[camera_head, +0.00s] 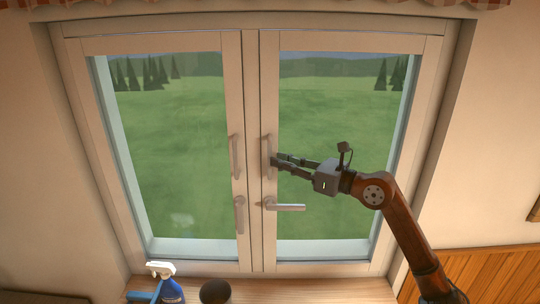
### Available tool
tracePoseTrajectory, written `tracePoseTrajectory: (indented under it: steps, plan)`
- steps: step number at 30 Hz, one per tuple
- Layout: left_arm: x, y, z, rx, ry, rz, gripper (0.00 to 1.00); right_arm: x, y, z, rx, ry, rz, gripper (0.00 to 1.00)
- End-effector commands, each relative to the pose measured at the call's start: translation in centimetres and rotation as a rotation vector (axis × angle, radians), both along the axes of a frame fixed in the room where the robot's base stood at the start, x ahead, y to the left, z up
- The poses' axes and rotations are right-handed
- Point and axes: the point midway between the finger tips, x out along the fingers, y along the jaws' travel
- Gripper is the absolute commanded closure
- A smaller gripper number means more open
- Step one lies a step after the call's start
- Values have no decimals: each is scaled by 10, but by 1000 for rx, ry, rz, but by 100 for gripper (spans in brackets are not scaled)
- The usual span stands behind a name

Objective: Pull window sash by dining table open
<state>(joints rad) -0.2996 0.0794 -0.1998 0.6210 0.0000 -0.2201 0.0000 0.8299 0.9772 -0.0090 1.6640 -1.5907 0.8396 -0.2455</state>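A two-sash window fills the middle of the head view, with a left sash (232,100) and a right sash (270,90). Each sash has an upright pull handle by the centre: the left pull (235,157) and the right pull (267,155). Below are a left lever (239,213), pointing down, and a right lever (288,207), lying level. My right gripper (279,163) is at the right pull from its right side, fingers pointing left. Its fingers show a gap; I cannot tell whether they touch the pull. My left gripper is not in view.
A wooden sill (310,290) runs below the window. A blue and white spray bottle (168,285) and a dark round pot (215,291) stand at its left. A wood panel (490,270) is at lower right.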

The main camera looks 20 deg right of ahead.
Motion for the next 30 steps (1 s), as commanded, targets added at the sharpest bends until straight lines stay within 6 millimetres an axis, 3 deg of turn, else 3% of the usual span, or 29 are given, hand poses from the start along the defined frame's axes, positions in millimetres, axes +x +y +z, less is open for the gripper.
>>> tracePoseTrajectory:
  steps: [9,19,26,30]
  plan:
    - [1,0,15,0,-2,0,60,30,26,1,2,1,2,83]
    - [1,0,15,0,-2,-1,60,33,29,0,1,-1,1,83]
    - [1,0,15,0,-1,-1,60,33,29,0,1,0,1,98]
    - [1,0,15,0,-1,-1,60,33,28,0,1,0,1,100]
